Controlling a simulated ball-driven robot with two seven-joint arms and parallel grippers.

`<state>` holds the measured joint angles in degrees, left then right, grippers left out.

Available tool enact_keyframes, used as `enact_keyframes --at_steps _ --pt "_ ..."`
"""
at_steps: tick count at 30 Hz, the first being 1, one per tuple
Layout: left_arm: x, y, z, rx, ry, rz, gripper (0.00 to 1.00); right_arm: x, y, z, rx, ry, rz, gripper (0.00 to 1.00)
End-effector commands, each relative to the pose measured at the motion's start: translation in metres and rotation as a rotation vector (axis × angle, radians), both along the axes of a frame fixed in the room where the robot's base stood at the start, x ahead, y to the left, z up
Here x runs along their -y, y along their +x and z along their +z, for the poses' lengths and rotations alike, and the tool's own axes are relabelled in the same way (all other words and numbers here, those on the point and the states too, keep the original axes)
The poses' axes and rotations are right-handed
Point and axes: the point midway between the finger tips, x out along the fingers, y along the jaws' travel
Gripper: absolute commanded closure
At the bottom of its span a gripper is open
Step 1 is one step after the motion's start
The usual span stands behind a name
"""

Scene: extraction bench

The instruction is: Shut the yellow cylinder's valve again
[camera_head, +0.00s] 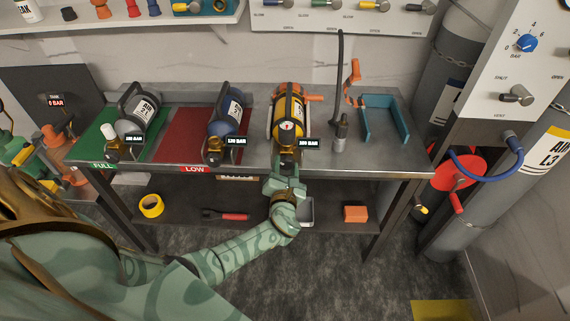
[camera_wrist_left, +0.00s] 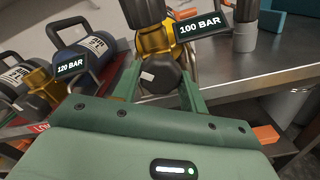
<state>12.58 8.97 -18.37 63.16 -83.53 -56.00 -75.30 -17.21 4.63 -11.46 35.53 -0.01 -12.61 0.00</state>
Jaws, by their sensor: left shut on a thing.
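My left gripper (camera_head: 286,166) is at the valve end, at the bench's front edge. In the left wrist view its two fingers stand either side of the dark valve knob (camera_wrist_left: 163,76), shut on it. The fingers partly hide the knob in the head view. My right gripper is not in view.
A grey cylinder (camera_head: 135,112) lies on the green FULL mat (camera_head: 88,145). A blue cylinder (camera_head: 231,118) lies on the red LOW mat (camera_head: 181,136).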

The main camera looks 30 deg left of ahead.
Motion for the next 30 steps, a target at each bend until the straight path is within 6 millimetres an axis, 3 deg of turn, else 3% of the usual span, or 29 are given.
enact_keyframes --at_steps 18,30 --pt "0.000 -0.002 -0.001 -0.304 0.486 -0.002 0.80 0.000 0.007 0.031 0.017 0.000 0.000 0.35" --pt "0.000 -0.002 -0.002 -0.430 0.693 -0.002 0.80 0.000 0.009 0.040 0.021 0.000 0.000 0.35"
